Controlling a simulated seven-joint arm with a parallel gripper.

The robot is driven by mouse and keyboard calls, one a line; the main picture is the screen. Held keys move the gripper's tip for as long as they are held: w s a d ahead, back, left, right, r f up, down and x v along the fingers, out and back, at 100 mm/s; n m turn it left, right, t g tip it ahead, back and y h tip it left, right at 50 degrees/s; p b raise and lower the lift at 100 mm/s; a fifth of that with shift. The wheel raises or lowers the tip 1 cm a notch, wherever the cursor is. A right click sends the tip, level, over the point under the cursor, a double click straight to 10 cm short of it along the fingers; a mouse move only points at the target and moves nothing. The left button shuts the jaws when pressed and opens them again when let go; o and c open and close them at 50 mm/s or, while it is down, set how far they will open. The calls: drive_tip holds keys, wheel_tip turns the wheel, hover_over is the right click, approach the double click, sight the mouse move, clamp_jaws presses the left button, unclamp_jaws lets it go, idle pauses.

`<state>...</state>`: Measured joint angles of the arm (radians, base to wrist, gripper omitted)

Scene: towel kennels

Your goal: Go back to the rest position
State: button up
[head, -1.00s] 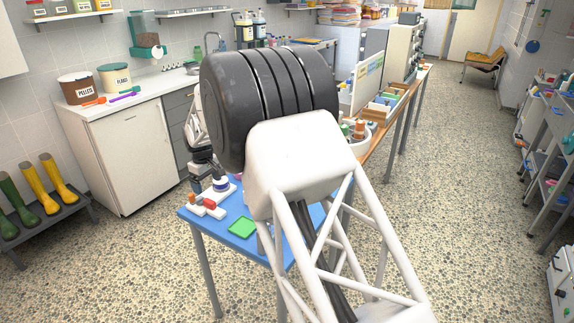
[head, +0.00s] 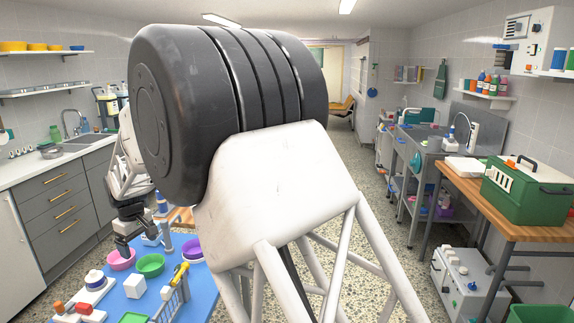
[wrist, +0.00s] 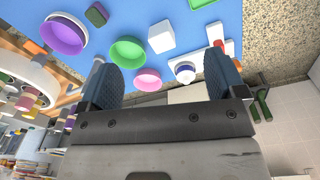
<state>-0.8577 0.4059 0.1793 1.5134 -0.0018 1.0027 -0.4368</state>
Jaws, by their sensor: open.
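My gripper (wrist: 158,62) is open and empty in the wrist view, its two dark pads wide apart above the blue-topped table (wrist: 205,17). In the head view my gripper (head: 137,238) is small and partly dark, over the far left part of the same blue top (head: 196,283). My own arm hides much of the table there. A pink bowl (head: 121,260) stands below and close to the gripper, beside a green bowl (head: 150,264) and a purple bowl (head: 193,249).
A white block (head: 134,287), a jar on a white holder (head: 95,281) and a yellow-handled item (head: 180,274) stand on the blue top. A sink counter is at left. A wooden table with a green case (head: 530,190) is at right, with speckled floor between.

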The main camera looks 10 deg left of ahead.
drive_tip(key=d+r+m, duration=0.2)
drive_tip(key=d+r, duration=0.2)
drive_tip(key=d, duration=0.7)
drive_tip(key=d+r+m, duration=0.1)
drive_tip(key=d+r, duration=0.3)
drive_tip(key=d, duration=0.7)
drive_tip(key=d+r+m, duration=0.2)
drive_tip(key=d+r, duration=0.2)
drive_tip(key=d, duration=0.7)
drive_tip(key=s+d+r+m+t, duration=0.1)
drive_tip(key=s+d+m, duration=0.1)
drive_tip(key=s+d, duration=0.5)
drive_tip(key=s+d+r+m, duration=0.1)
drive_tip(key=s+d+m, duration=0.15)
drive_tip(key=d, duration=0.85)
drive_tip(key=s+d+r+m+t, duration=0.1)
drive_tip(key=s+d, duration=0.5)
drive_tip(key=d, duration=0.3)
drive_tip(key=s+d+f+m, duration=0.2)
drive_tip(key=s+d, duration=0.3)
drive_tip(key=s, duration=0.3)
drive_tip(key=s+d+f+m, duration=0.2)
drive_tip(key=s+d, duration=0.3)
drive_tip(key=s, duration=0.3)
drive_tip(key=shift+d+f, duration=0.4)
drive_tip(key=shift+f, duration=0.15)
